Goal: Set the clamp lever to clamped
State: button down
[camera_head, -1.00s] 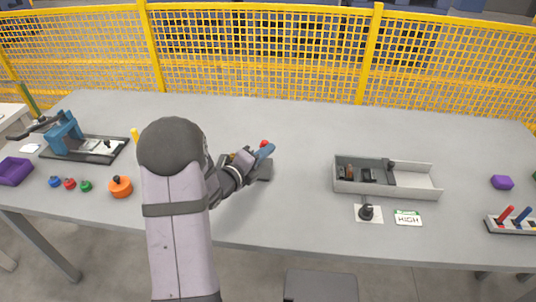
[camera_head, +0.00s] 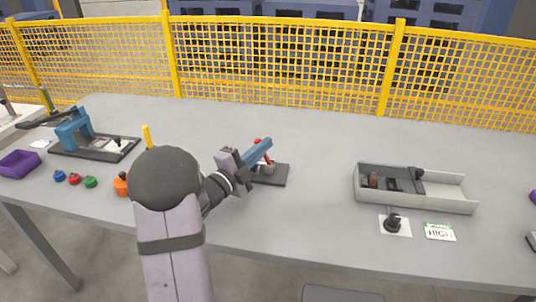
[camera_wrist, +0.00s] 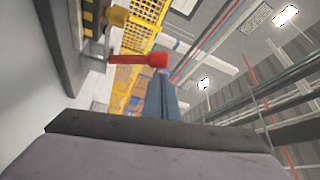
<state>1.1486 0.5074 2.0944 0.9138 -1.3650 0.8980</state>
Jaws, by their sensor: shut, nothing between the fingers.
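The clamp stands on a dark base plate (camera_head: 275,178) in the middle of the table, right of my arm. Its red lever (camera_head: 267,160) shows beside the blue fingers, partly hidden by them. In the wrist view the red lever handle (camera_wrist: 140,60) juts out from the clamp, its rounded end close to the fingertips. My gripper (camera_head: 264,146) has its blue fingers together and empty, just above the clamp. The blue fingers (camera_wrist: 160,98) also show in the wrist view. I cannot tell whether they touch the handle.
A grey tray (camera_head: 415,205) with parts stands right, behind a black knob (camera_head: 393,222) and a HIGH card (camera_head: 439,232). A blue device (camera_head: 75,130), purple bin (camera_head: 18,164) and small coloured knobs (camera_head: 74,179) are left. A yellow fence (camera_head: 280,65) runs behind the table.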

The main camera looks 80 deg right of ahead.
jog(key=shift+w, duration=0.2)
jog(key=shift+s, duration=0.1)
dwell(0.4)
jog(key=a+b, duration=0.2)
jog(key=a, duration=0.7)
jog(key=shift+w+a+f, duration=0.2)
jog(key=shift+w+a, duration=0.05)
jog(key=shift+w, duration=0.2)
dwell(0.4)
